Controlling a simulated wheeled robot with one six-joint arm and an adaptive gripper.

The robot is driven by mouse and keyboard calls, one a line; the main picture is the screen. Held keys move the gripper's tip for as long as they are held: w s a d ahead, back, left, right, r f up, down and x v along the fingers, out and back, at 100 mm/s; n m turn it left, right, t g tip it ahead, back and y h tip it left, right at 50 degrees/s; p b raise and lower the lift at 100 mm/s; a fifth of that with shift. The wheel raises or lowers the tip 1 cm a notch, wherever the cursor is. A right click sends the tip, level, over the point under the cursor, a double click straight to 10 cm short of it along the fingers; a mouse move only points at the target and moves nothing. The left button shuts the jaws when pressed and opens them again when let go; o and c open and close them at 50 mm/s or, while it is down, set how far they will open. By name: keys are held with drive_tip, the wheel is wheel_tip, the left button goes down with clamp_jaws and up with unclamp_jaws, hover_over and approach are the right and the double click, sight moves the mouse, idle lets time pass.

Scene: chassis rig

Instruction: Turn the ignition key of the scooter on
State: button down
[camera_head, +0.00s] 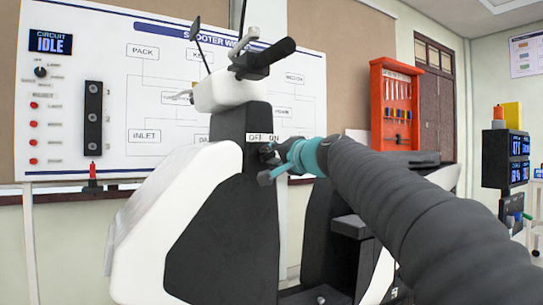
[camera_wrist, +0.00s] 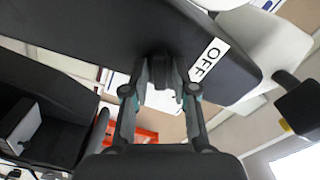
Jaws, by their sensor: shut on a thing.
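The scooter (camera_head: 215,235), white and black, stands in the middle of the head view. On its dark front panel is a white OFF/ON label (camera_head: 262,138). In the wrist view the OFF part of the label (camera_wrist: 208,60) shows right of the fingers. My gripper (camera_head: 272,160) reaches in from the right to the panel, just below the label. In the wrist view the gripper (camera_wrist: 160,72) has its fingers close together against the panel, shut on the ignition key. The key itself is mostly hidden by the fingers, so its angle cannot be told.
The scooter's handlebar (camera_head: 265,58) and mirror rise above my gripper. A wall board (camera_head: 70,120) behind carries a display reading CIRCUIT IDLE (camera_head: 50,42). A red tool rack (camera_head: 396,105) hangs at the right. Dark screens (camera_head: 505,160) stand at the far right.

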idle(0.3)
drive_tip(key=c, duration=1.2)
unclamp_jaws()
drive_tip(key=shift+o, duration=0.2)
drive_tip(key=v, duration=1.2)
